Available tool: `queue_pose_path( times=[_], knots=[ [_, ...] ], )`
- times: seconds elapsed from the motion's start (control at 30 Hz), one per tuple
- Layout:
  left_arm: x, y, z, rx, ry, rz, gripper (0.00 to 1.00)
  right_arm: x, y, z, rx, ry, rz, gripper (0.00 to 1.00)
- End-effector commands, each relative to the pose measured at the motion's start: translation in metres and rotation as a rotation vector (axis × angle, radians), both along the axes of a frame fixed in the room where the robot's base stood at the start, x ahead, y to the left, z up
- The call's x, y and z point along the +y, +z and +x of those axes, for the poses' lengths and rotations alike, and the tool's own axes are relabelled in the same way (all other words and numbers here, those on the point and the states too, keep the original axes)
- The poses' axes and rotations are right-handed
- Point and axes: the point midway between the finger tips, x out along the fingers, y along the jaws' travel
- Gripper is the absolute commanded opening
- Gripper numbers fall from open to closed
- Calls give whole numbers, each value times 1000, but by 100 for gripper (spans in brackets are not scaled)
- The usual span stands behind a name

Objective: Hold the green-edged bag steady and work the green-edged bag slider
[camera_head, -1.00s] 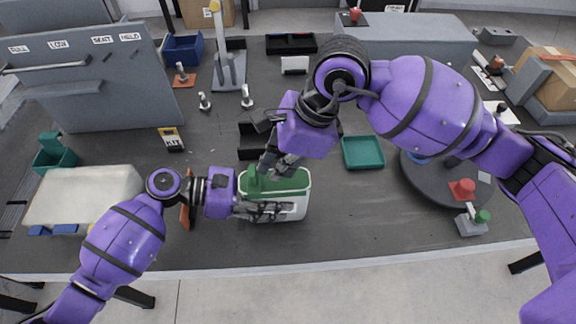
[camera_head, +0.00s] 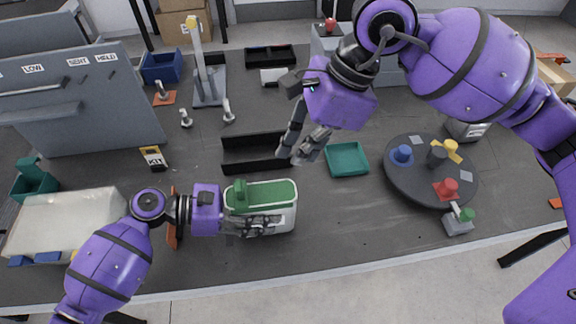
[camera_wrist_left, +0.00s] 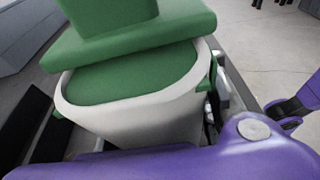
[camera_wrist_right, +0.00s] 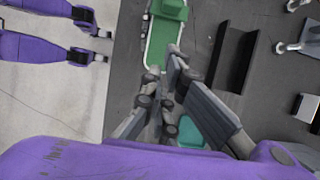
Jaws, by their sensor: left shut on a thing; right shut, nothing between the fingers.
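The green-edged bag (camera_head: 283,215) is a white, upright pouch with a green top and stands near the table's front edge. Its green slider (camera_head: 239,195) is a raised block at the left end of the top. The slider is large in the left wrist view (camera_wrist_left: 125,35), above the white bag wall (camera_wrist_left: 155,122). My left gripper (camera_head: 262,226) is shut on the bag's near side; its fingers are mostly hidden in its own wrist view. My right gripper (camera_head: 300,150) is shut and empty, above and behind the bag's right end, apart from the slider.
A black open tray (camera_head: 240,166) lies behind the bag and a teal tray (camera_head: 347,160) to its right. A round turntable (camera_head: 420,185) with coloured knobs stands further right. A pale padded block (camera_head: 65,222) lies left.

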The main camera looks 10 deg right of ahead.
Motion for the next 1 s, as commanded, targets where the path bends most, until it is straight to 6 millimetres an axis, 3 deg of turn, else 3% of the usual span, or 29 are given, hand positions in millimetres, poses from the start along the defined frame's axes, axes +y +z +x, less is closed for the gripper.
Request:
queue_pose_path(
  times=[0.17,0.43,0.47,0.6,1.0],
  knots=[
    [1,-2,0,3,2,4,13,-5,13,0,0,0,1,0],
    [1,-2,0,2,2,4,13,-6,14,0,1,0,0,0],
    [1,-2,0,2,2,4,46,-6,14,0,1,0,0,0],
    [1,-1,0,2,2,3,64,-6,14,0,1,0,0,0],
    [1,0,0,0,1,1,66,-6,14,0,1,0,0,0]
  ],
)
